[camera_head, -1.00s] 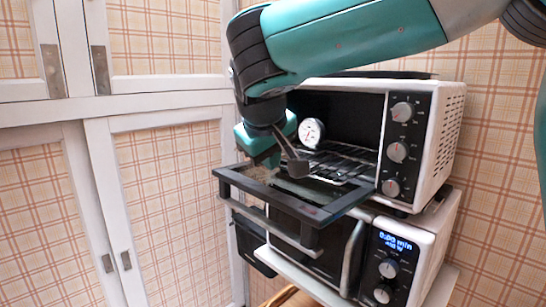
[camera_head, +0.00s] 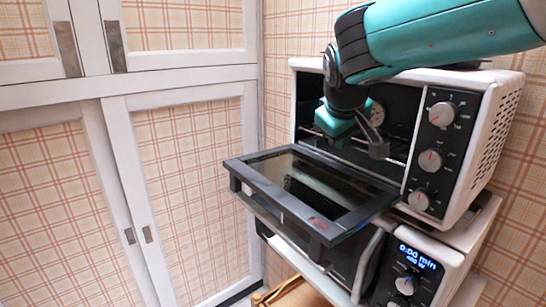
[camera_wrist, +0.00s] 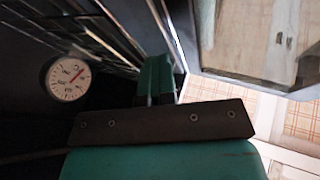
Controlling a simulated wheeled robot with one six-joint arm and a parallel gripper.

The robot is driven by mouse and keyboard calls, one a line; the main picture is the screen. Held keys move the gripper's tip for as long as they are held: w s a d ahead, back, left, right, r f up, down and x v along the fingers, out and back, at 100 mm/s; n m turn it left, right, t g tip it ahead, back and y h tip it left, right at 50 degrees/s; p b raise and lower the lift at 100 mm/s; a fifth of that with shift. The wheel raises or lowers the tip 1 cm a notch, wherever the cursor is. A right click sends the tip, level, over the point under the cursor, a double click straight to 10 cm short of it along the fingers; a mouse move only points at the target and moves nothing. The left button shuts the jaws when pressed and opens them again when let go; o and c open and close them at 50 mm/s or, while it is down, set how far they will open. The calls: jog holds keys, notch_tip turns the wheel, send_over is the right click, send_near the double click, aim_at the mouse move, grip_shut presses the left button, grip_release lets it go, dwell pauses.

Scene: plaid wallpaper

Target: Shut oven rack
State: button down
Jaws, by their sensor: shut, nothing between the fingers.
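The white toaster oven (camera_head: 505,125) stands with its dark glass door (camera_head: 268,208) folded down flat. The wire rack (camera_head: 397,160) is inside the cavity, with only small parts showing behind my arm; how far in it sits is hard to tell. My gripper (camera_head: 336,124) is at the cavity's mouth, above the door's inner edge, shut and empty. In the wrist view, the gripper's teal fingers (camera_wrist: 155,80) are together beside the rack's wire bars (camera_wrist: 95,30). Whether they touch the bars I cannot tell.
A round dial thermometer (camera_head: 376,113) is in the oven, also clear in the wrist view (camera_wrist: 68,79). A second appliance with a lit display (camera_head: 418,257) stands below. White-framed plaid cabinet doors (camera_head: 190,180) are at left. Open space lies before the door.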

jog(key=shift+w+d+r, duration=0.1)
jog(key=shift+w+d, duration=0.05)
jog(key=shift+d, duration=0.1)
jog(key=shift+a, duration=0.1)
